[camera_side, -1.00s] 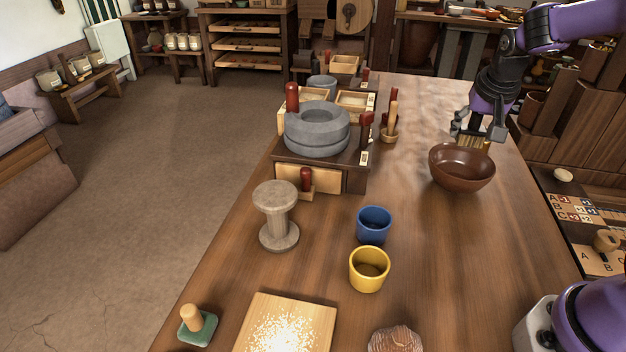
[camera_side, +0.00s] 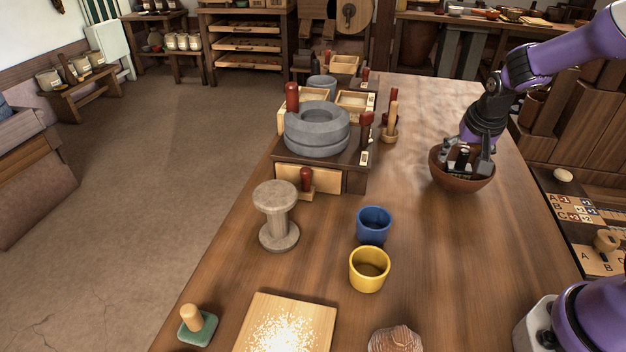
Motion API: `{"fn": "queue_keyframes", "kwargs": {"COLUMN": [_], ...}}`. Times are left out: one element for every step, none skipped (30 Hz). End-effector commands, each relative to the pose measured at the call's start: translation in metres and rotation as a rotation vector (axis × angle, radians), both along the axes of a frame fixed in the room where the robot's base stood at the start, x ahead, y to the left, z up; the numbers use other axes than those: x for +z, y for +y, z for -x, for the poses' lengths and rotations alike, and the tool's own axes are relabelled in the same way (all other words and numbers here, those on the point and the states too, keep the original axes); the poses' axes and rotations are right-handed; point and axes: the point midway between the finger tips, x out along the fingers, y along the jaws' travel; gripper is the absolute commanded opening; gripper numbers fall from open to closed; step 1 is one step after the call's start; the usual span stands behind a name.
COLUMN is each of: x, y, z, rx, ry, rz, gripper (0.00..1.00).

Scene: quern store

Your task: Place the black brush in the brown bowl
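The brown bowl (camera_side: 462,184) stands on the right part of the long wooden table. My gripper (camera_side: 464,166) reaches down into the bowl from above, its fingers below or level with the rim. A dark piece, which looks like the black brush (camera_side: 461,160), sits between the fingers inside the bowl. The fingers stand about as wide apart as before and appear shut on it. The brush's pale bristles and the fingertips are hidden, so I cannot tell whether the brush touches the bowl's bottom.
A grey stone quern (camera_side: 317,132) stands on a wooden box left of the bowl. A floured board (camera_side: 318,308) lies in front. The table right of the cups is clear.

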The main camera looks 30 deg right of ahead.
Motion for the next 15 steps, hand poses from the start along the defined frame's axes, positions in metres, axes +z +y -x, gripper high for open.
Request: {"fn": "queue_keyframes", "kwargs": {"x": [0.0001, 0.0001, 0.0002, 0.0002, 0.0003, 0.0003, 0.0003, 0.0003, 0.0003, 0.0003, 0.0003, 0.0003, 0.0003, 0.0003, 0.0003], "y": [0.0000, 0.0000, -0.0001, 0.0000, 0.0000, 0.0000, 0.0000, 0.0000, 0.0000, 0.0000, 0.0000, 0.0000, 0.0000, 0.0000, 0.0000], "z": [0.0000, 0.0000, -0.0001, -0.0002, -0.0001, -0.0001, -0.0001, -0.0001, -0.0001, -0.0001, -0.0001, -0.0001, -0.0001, -0.0001, -0.0001], "rx": [0.000, 0.000, 0.000, 0.000, 0.000, 0.000, 0.000, 0.000, 0.000, 0.000, 0.000, 0.000, 0.000, 0.000, 0.000], "ry": [0.000, 0.000, 0.000, 0.000, 0.000, 0.000, 0.000, 0.000, 0.000, 0.000, 0.000, 0.000, 0.000, 0.000, 0.000], "rz": [0.000, 0.000, 0.000, 0.000, 0.000, 0.000, 0.000, 0.000, 0.000, 0.000, 0.000, 0.000, 0.000, 0.000, 0.000], "gripper": [0.98, 0.98, 0.98, 0.98, 0.98, 0.98, 0.98, 0.98, 0.98, 0.98, 0.98, 0.98, 0.98, 0.98, 0.98]}}
